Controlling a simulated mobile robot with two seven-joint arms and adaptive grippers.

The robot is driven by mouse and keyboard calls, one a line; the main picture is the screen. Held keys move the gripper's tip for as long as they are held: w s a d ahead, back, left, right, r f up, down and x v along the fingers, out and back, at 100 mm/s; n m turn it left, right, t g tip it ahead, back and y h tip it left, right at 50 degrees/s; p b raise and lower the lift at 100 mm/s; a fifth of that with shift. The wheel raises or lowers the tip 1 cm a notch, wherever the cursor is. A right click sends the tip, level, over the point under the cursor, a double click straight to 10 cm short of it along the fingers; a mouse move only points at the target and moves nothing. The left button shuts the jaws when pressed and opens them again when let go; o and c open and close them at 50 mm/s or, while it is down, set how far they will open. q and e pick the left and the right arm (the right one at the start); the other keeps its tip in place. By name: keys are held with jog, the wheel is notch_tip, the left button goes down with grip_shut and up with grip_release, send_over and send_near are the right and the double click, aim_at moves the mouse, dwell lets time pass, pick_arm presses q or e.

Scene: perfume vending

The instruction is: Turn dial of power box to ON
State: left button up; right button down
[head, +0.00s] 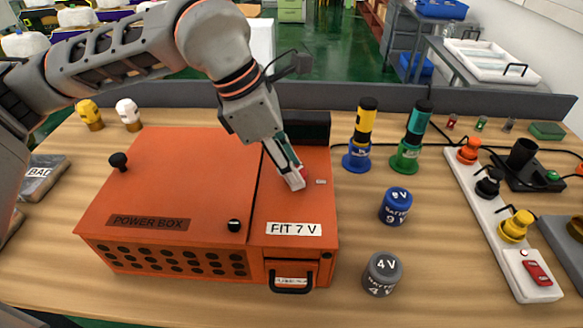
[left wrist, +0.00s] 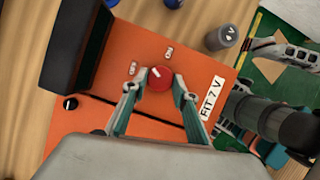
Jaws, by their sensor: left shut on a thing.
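The orange power box (head: 170,180) stands on the wooden table. Its small red dial (left wrist: 159,78) with a white pointer mark shows in the left wrist view, beside small white labels; one, the ON label (left wrist: 168,52), lies above it. The pointer leans to the upper left in that view. I cannot tell for sure which label it matches. My left gripper (head: 296,178) reaches down onto the box's right panel. In the head view the fingers mostly hide the dial.
A grey 4 V cylinder (head: 382,274) and a blue cylinder (head: 396,206) stand right of the box. Yellow-blue (head: 362,140) and teal-green (head: 411,140) pieces stand behind. A white power strip (head: 503,225) lies farther right. Two perfume-like bottles (head: 128,112) stand back left.

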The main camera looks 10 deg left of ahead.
pick_arm(q)
jog(key=m, duration=0.1)
jog(key=m+g, duration=0.1)
jog(key=m, duration=0.1)
jog(key=shift+w+r, duration=0.1)
jog(key=shift+w, duration=0.1)
jog(key=m+g+p, duration=0.1)
jog(key=m+g, duration=0.1)
jog(key=m, duration=0.3)
jog(key=shift+w, duration=0.2)
jog(key=shift+m+g+p, duration=0.5)
jog(key=shift+m+p, duration=0.05)
jog(key=shift+m, duration=0.65)
pick_arm(e)
jog(key=r, duration=0.2)
jog(key=shift+w+r, duration=0.35)
jog(key=shift+r, duration=0.05)
pick_arm(q)
jog(key=shift+w+d+m+y, duration=0.1)
jog(key=shift+m+y, duration=0.2)
jog(key=shift+m, duration=0.1)
pick_arm(e)
jog(key=shift+w+a+r, duration=0.1)
jog(key=shift+r, duration=0.15)
pick_arm(q)
jog(key=o, duration=1.1)
pick_arm(e)
jog(key=shift+f, duration=0.2)
